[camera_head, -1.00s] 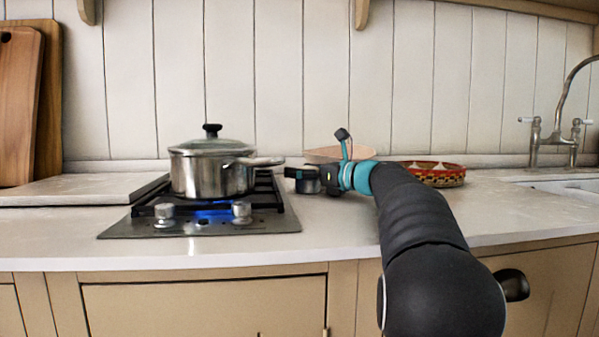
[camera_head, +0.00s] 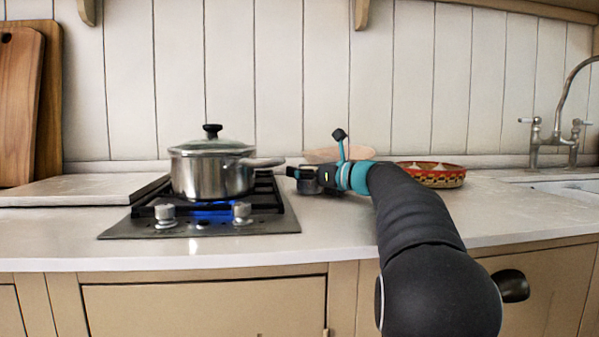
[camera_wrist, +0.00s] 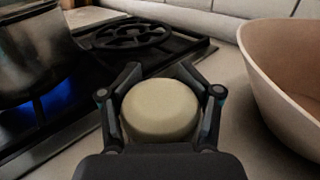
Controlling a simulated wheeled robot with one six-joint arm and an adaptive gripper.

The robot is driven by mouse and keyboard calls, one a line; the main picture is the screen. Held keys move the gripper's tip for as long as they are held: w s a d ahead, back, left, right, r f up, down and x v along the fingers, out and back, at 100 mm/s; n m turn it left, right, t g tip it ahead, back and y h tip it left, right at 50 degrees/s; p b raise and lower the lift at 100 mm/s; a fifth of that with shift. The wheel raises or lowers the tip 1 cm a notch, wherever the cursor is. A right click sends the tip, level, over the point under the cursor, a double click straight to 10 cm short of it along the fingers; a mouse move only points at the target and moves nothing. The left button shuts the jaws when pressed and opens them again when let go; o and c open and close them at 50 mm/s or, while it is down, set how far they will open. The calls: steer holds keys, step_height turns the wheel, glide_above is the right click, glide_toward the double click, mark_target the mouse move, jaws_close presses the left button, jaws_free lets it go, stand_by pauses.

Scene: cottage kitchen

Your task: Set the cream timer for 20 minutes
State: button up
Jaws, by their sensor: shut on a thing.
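The cream timer (camera_wrist: 160,108) is a round, pale disc in the middle of the wrist view. My gripper (camera_wrist: 160,92) is shut on it, with one finger on each side of its rim. No scale or numbers show on the part in view, so its setting cannot be read. In the head view my gripper (camera_head: 300,176) is on the counter just right of the hob, and its body hides most of the timer.
A lidded steel pot (camera_head: 210,170) stands on the gas hob (camera_head: 145,228), with a blue flame under it. A pinkish bowl (camera_wrist: 285,75) is close on the right of my gripper. A patterned basket (camera_head: 435,179) stands farther right. The front counter is clear.

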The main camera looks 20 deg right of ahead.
steer(key=shift+m+h, duration=0.3)
steer(key=shift+h, duration=0.1)
steer(key=m+t+h, duration=0.1)
steer(key=h, duration=0.1)
steer(key=m+h+b, duration=0.1)
steer(key=m+h, duration=0.1)
steer(key=h, duration=0.1)
steer(key=d+m+t+h, duration=0.1)
steer(key=m+h, duration=0.1)
steer(key=h, duration=0.1)
steer(key=shift+w+t, duration=0.1)
steer(key=shift+t, duration=0.2)
steer(key=shift+d+m+h+b, duration=0.2)
steer(key=shift+m+h+b, duration=0.1)
steer(key=shift+m+h, duration=0.75)
steer(key=shift+d+m+h+b, duration=0.25)
steer(key=shift+m+h, duration=0.4)
steer(key=shift+h, duration=0.7)
steer(key=shift+d+m+g+h, duration=0.2)
steer(key=shift+m+g+h, duration=0.7)
steer(key=shift+h, duration=0.6)
steer(key=o, duration=1)
steer(key=shift+o, duration=0.2)
steer(key=v, duration=1.2)
steer(key=shift+d+f, duration=0.1)
